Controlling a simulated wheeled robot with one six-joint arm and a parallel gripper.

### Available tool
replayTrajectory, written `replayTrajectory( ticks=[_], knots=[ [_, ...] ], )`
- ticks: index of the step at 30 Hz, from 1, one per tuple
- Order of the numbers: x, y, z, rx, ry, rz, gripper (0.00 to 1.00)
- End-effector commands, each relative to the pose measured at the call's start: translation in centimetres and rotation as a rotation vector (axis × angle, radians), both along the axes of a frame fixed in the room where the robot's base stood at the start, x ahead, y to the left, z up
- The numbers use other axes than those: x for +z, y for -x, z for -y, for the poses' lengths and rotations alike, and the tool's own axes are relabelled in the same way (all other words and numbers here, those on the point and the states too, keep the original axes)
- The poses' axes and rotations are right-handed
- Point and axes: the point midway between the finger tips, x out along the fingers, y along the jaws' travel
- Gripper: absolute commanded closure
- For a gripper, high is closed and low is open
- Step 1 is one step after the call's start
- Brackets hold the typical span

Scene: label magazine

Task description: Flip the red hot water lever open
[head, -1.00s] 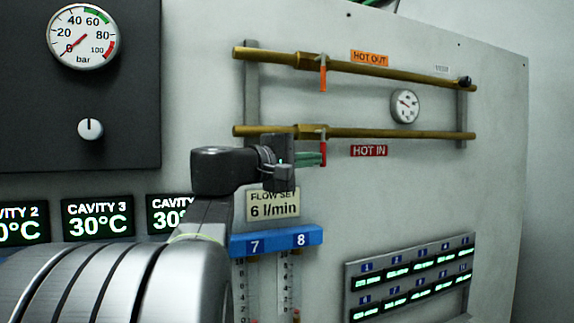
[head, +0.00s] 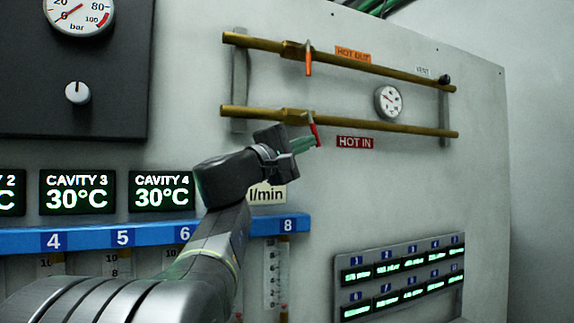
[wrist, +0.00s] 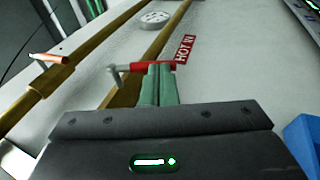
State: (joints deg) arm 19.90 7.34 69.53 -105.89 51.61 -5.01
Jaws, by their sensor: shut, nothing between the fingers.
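The red lever (head: 315,130) sits on the valve of the lower brass pipe (head: 390,127), just left of the red HOT IN label (head: 355,142). It hangs down, with its lower end tilted a little to the right. My gripper (head: 307,144) is shut and empty, its green fingertips against or very close to the left side of the lever's lower part. In the wrist view the green fingers (wrist: 160,85) meet the red lever (wrist: 145,66) near its free end and hide a little of it. Firm contact cannot be told for sure.
An orange lever (head: 308,60) hangs straight down on the upper pipe (head: 390,72), near the HOT OUT label (head: 353,55). A small round gauge (head: 388,101) sits between the pipes.

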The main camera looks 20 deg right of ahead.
Motion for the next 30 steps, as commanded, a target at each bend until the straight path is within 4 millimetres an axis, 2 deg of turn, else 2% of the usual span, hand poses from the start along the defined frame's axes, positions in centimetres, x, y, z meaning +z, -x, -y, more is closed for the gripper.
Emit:
replayTrajectory(
  ticks=[1,7,23,30],
  knots=[
    [-1.2,0.1,0.3,-0.004,0.027,0.003,1.00],
    [-1.3,0.0,0.9,-0.003,0.140,0.010,1.00],
    [-0.7,-0.1,2.5,-0.005,0.450,0.033,1.00],
    [0.1,-0.3,3.5,-0.001,0.446,0.036,1.00]
  ],
)
